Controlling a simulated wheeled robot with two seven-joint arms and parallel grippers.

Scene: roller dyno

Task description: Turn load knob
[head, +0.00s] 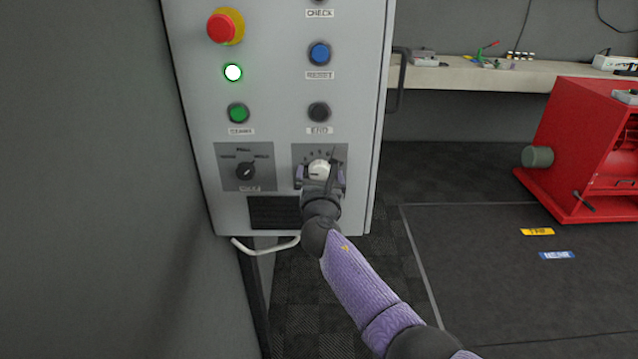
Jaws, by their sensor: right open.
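The load knob (319,170) is a pale, round dial at the lower right of the grey control panel (278,100). My right gripper (320,174) is at this knob, its two purple-tipped fingers apart on the knob's left and right sides. The gripper and wrist cover the lower part of the knob's plate and its label. Whether the fingers touch the knob cannot be told. My left gripper is not in view.
A black mode knob (246,171) sits just left. Above are an END button (319,111), a green START button (238,112), a blue button (319,54) and a red emergency stop (222,27). A red machine (590,140) and workbench (480,76) stand right.

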